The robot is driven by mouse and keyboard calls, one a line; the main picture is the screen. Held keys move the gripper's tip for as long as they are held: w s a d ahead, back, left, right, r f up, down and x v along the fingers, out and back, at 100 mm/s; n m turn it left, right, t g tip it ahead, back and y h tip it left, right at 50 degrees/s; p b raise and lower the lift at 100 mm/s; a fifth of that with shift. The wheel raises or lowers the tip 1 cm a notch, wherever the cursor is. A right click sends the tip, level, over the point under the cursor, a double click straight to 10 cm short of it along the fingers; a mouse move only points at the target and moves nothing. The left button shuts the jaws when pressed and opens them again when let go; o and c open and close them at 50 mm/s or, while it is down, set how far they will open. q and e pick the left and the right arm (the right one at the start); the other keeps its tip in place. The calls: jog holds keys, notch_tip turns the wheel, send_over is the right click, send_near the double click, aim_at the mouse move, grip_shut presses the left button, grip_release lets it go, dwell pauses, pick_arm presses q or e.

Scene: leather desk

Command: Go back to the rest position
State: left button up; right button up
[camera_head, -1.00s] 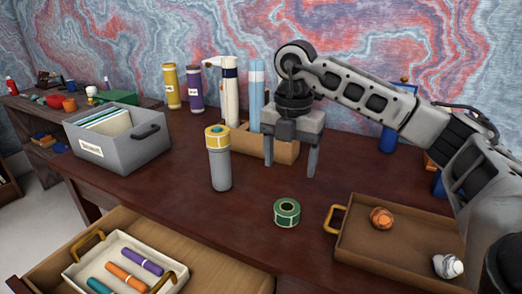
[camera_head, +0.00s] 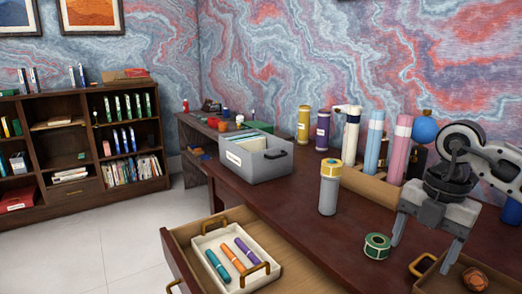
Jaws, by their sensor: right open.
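My right gripper (camera_head: 424,252) is at the right of the head view, pointing down with its two fingers apart and nothing between them. It is in front of the wooden box of tubes, just right of the green tape roll (camera_head: 377,246), and overlaps the tan tray (camera_head: 425,282) in the picture. Its height above the desk is hard to tell. My left gripper is not in view.
On the desk (camera_head: 300,208) stand a grey file box (camera_head: 277,165), a grey cylinder (camera_head: 328,196) with a yellow tape roll on top, and the wooden tube box (camera_head: 372,188). An open drawer (camera_head: 305,272) juts out in front. A bookshelf (camera_head: 80,165) stands far left.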

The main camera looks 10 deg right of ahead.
jog(key=s+a+f+n+g+y, duration=0.1)
jog(key=a+f+n+y, duration=0.25)
jog(key=a, duration=0.55)
jog(key=s+a+f+n+g+y, duration=0.15)
jog(key=a+y, duration=0.35)
jog(key=a, duration=0.5)
jog(key=a+r+m+t+y+p, duration=0.2)
jog(key=a+r+m+t+y, duration=0.5)
jog(key=a+y, duration=0.4)
jog(key=w+d+f+m+t+h+p, duration=0.15)
jog(key=d+f+m+t+h, duration=0.45)
jog(key=f+m+t+h, duration=0.65)
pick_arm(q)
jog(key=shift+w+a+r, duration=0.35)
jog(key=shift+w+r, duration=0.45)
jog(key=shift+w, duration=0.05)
pick_arm(e)
jog(key=s+d+f+m+g+h, duration=0.2)
jog(key=s+f+m+g, duration=0.1)
jog(key=s+f+m, duration=0.1)
jog(key=s+d+f+m+g+h, duration=0.2)
jog(key=s+f+m+g, duration=0.1)
jog(key=s+f, duration=0.3)
notch_tip(320, 180, down, 2)
jog(key=shift+s+d+f+m+h, duration=0.1)
jog(key=shift+s+d+m+h, duration=0.2)
jog(key=shift+m, duration=0.25)
